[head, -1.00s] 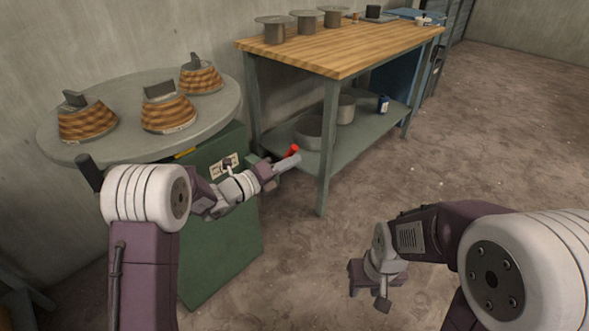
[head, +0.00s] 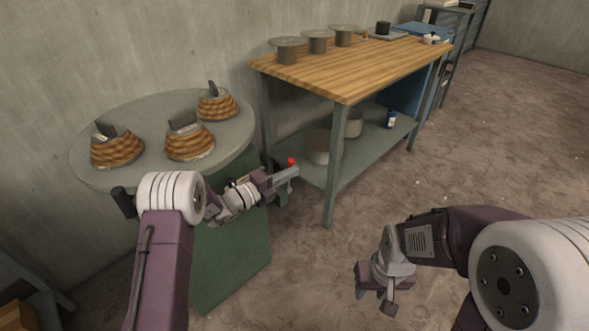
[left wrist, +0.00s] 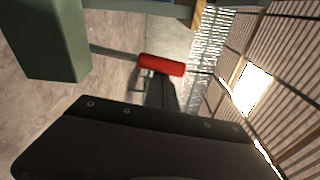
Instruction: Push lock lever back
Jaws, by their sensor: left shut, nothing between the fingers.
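The lock lever has a red grip (head: 291,161) at the right side of the green cabinet (head: 235,258). In the left wrist view the red grip (left wrist: 161,65) sits on a thin metal rod (left wrist: 115,53) coming from a green box (left wrist: 50,40). My left gripper (head: 290,173) is shut and empty, with its tip right beside the red grip. In the left wrist view its dark fingers (left wrist: 163,95) reach up to the grip's lower side. Whether they touch is unclear. My right gripper (head: 376,290) hangs down over bare floor, away from the lever; its jaw state is unclear.
A round grey table (head: 92,182) with several coiled bowls stands above the cabinet at left. A wooden workbench (head: 345,75) holds several metal spools and stands close behind my left gripper. The floor at right is clear.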

